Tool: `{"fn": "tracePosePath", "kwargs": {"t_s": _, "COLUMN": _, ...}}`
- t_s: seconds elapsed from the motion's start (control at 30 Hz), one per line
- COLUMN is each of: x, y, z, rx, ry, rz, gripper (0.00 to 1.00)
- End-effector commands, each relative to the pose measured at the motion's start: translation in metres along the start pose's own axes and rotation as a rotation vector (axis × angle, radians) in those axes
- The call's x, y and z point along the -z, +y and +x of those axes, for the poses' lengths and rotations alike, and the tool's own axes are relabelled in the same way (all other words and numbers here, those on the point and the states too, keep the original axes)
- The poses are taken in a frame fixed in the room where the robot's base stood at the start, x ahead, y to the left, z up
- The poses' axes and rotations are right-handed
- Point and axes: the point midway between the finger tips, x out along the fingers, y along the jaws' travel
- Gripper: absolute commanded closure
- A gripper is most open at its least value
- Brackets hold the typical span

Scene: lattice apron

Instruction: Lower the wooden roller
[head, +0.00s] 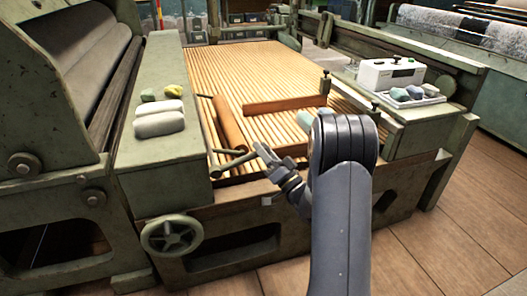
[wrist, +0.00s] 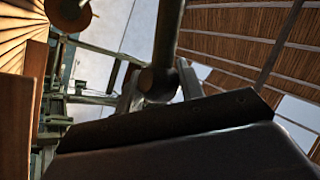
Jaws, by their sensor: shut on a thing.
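The wooden roller (head: 228,122) is a brown cylinder lying lengthwise over the left side of the slatted lattice apron (head: 180,75). I cannot tell whether it touches the slats. A grey-green lever (head: 233,165) lies by its near end, at the front edge of the apron. My gripper (head: 259,150) is at the right end of this lever, just right of the roller's near end. In the wrist view my gripper (wrist: 158,88) is shut on the lever's dark rod (wrist: 168,40), around its rounded end. A brown round end with a grey part shows at the top left there.
A brown wooden bar (head: 284,103) crosses the slats. Grey and yellow fibre lumps (head: 160,115) lie on the left green ledge. A white box (head: 390,74) and a tray of lumps stand on the right ledge. A handwheel (head: 171,235) sticks out at the front.

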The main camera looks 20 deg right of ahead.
Motion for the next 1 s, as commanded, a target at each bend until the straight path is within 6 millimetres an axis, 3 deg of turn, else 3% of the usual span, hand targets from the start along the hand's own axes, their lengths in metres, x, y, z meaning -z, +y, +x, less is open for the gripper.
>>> {"fn": "tracePosePath", "kwargs": {"t_s": 0.17, "x": -0.002, "y": 0.003, "z": -0.003, "rx": -0.011, "ry": -0.002, "rz": 0.005, "gripper": 1.00}}
{"fn": "tracePosePath", "kwargs": {"t_s": 0.2, "x": -0.002, "y": 0.003, "z": -0.003, "rx": -0.011, "ry": -0.002, "rz": 0.006, "gripper": 0.62}}
{"fn": "tracePosePath", "kwargs": {"t_s": 0.43, "x": -0.002, "y": 0.002, "z": -0.002, "rx": -0.008, "ry": -0.002, "rz": 0.004, "gripper": 0.43}}
{"fn": "tracePosePath", "kwargs": {"t_s": 0.77, "x": -0.001, "y": 0.002, "z": -0.007, "rx": -0.008, "ry": -0.002, "rz": 0.003, "gripper": 0.42}}
{"fn": "tracePosePath", "kwargs": {"t_s": 1.0, "x": 0.000, "y": 0.003, "z": -0.048, "rx": -0.013, "ry": -0.002, "rz": 0.004, "gripper": 0.42}}
